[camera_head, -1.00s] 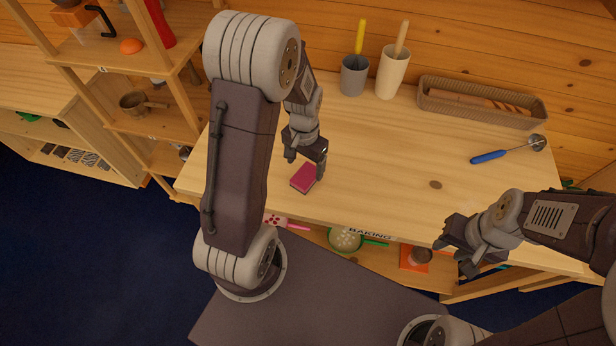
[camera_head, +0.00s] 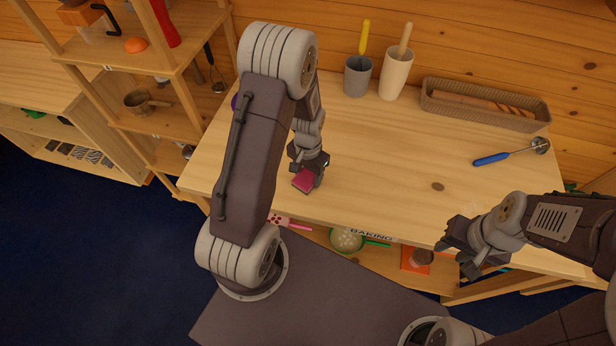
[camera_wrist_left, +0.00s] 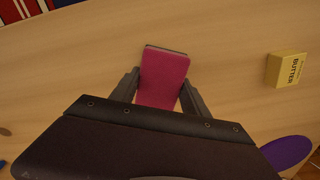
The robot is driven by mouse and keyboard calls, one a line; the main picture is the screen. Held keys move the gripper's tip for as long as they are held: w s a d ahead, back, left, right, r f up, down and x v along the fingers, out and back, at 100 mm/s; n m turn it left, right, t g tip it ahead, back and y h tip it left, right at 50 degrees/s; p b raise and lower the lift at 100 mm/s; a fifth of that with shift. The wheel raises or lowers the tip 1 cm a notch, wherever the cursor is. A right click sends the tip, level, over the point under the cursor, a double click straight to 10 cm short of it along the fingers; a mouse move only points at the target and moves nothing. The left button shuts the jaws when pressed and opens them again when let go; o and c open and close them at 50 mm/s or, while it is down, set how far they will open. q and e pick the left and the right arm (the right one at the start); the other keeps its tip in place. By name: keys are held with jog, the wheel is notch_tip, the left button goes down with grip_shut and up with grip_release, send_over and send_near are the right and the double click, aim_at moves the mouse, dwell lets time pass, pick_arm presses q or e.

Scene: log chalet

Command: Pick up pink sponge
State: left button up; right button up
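The pink sponge (camera_head: 303,181) lies on the wooden table near its front edge, with a dark layer along one side. In the left wrist view the sponge (camera_wrist_left: 163,78) sits between the two fingers of my left gripper (camera_wrist_left: 160,92). The fingers stand apart, one on each side of it, with small gaps at the tips. In the head view my left gripper (camera_head: 308,175) is low over the sponge and partly hides it. My right gripper (camera_head: 461,253) hangs in front of the table's right part, away from the sponge; its finger gap is hard to make out.
A yellow butter box (camera_wrist_left: 288,69) and a purple disc (camera_wrist_left: 287,152) lie near the sponge. Two cups (camera_head: 357,76) (camera_head: 395,75), a basket (camera_head: 484,104) and a blue-handled tool (camera_head: 508,152) stand or lie further back. The middle of the table is clear.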

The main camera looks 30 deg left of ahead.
aim_at(310, 175)
pick_arm(q)
jog(key=shift+c, duration=0.7)
jog(key=r, duration=0.4)
jog(key=shift+w+d+r, duration=0.15)
jog(key=shift+d+r, duration=0.05)
jog(key=d+r, duration=0.6)
jog(key=d, duration=0.5)
jog(key=shift+d+r+b, duration=0.15)
jog(key=shift+r+b, duration=0.15)
